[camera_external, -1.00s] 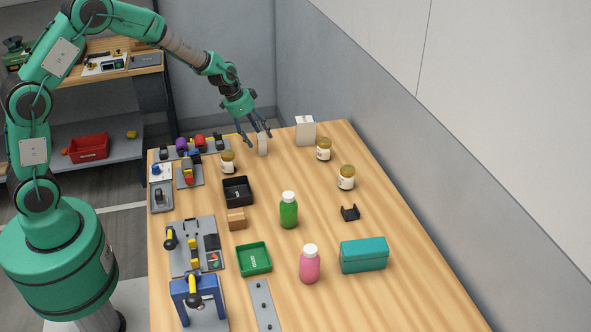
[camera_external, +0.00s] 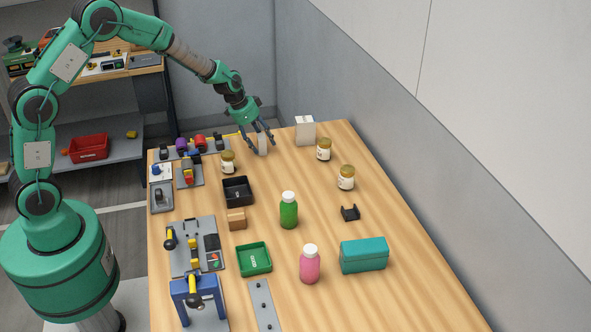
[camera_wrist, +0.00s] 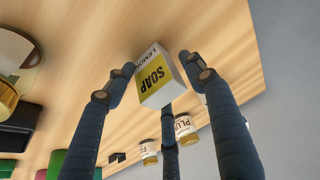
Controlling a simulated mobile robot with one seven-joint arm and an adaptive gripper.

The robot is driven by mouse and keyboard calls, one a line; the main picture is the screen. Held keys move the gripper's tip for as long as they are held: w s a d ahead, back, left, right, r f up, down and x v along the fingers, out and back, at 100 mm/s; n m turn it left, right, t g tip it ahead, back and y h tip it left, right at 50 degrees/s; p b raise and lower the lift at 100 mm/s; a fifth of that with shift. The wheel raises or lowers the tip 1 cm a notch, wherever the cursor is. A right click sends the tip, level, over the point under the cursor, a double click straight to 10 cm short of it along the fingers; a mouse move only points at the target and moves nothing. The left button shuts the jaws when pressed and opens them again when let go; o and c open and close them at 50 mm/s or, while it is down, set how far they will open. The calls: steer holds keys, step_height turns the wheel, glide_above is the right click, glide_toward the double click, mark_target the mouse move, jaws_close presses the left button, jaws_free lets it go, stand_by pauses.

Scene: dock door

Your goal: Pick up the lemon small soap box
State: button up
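The lemon small soap box (camera_wrist: 155,78) is white and yellow, with "SOAP" and "LEMON" lettering in the wrist view. In the external view the small pale box (camera_external: 263,146) stands near the far end of the table. My gripper (camera_external: 262,138) is over it with its fingers pointing down around it. In the wrist view my gripper (camera_wrist: 155,75) is open, with two dark fingers to the left and right of the box and a third finger below it. Gaps show between the box and the two side fingers. The external view is too small to show contact.
A larger white box (camera_external: 305,131) and jars (camera_external: 323,150) (camera_external: 228,162) stand nearby. A black tray (camera_external: 238,191), green bottle (camera_external: 288,211), pink bottle (camera_external: 310,265) and teal box (camera_external: 364,255) are nearer. A row of switches and knobs (camera_external: 190,146) lies left.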

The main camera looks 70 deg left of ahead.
mark_target(261, 136)
steer(key=c, duration=1.1)
step_height(261, 136, up, 10)
steer(key=p, duration=0.2)
steer(key=shift+p, duration=0.3)
steer(key=shift+c, duration=0.2)
